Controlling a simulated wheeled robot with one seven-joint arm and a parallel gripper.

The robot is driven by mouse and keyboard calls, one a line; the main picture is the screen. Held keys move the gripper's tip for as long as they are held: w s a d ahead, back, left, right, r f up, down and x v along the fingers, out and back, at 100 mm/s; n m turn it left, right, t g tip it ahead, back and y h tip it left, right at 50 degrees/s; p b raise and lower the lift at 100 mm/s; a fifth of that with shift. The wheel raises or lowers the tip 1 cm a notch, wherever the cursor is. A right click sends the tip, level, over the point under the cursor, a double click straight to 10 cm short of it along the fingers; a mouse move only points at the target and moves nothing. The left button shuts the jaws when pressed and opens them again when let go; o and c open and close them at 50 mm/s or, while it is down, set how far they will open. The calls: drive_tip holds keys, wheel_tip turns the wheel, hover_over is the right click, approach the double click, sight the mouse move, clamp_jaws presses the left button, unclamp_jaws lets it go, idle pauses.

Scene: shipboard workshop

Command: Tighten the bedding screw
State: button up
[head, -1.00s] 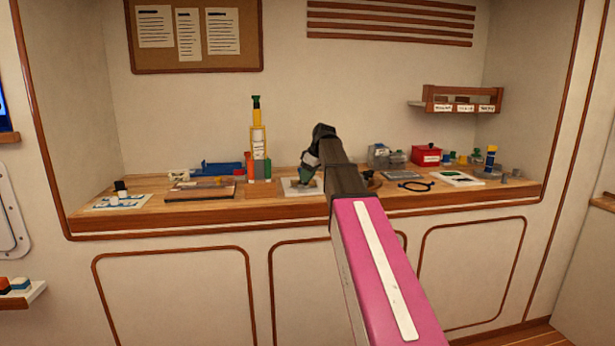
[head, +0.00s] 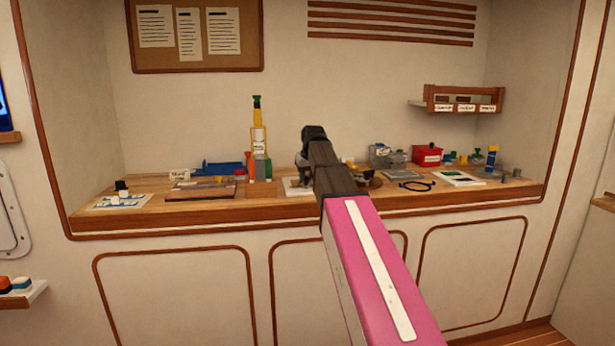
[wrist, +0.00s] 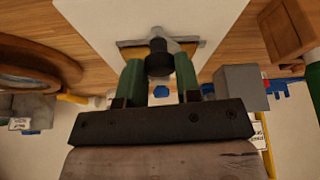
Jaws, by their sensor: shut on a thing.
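In the wrist view my gripper (wrist: 158,75) has its two green fingers on either side of a dark round-headed knob, which looks like the bedding screw (wrist: 158,62). The fingers are shut on it. Just beyond it is a grey and yellowish fixture (wrist: 185,47) over a white mat (wrist: 185,14). Whether the knob sits in that fixture, and how deep, I cannot tell. In the head view my arm hides most of the gripper and the fixture; only the left part of the white mat (head: 292,188) shows.
An orange, yellow and green upright stack (head: 258,140) stands left of my arm, with a blue item (head: 222,168) beside it. A dark-edged board (head: 200,190) lies farther left.

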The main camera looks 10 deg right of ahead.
drive_tip(key=m+h, duration=0.1)
drive_tip(key=m, duration=0.3)
drive_tip(key=shift+a+m+h, duration=0.15)
drive_tip(key=shift+m+h, duration=0.15)
drive_tip(key=shift+h, duration=0.1)
drive_tip(key=shift+a+m+g+h, duration=0.1)
drive_tip(key=shift+m+g+h, duration=0.4)
drive_tip(key=shift+m, duration=1.4)
drive_tip(key=o, duration=0.9)
drive_tip(key=shift+r, duration=0.15)
drive_tip(key=v, duration=1)
drive_tip(key=shift+s+a+r, duration=0.15)
drive_tip(key=shift+s+a, duration=0.05)
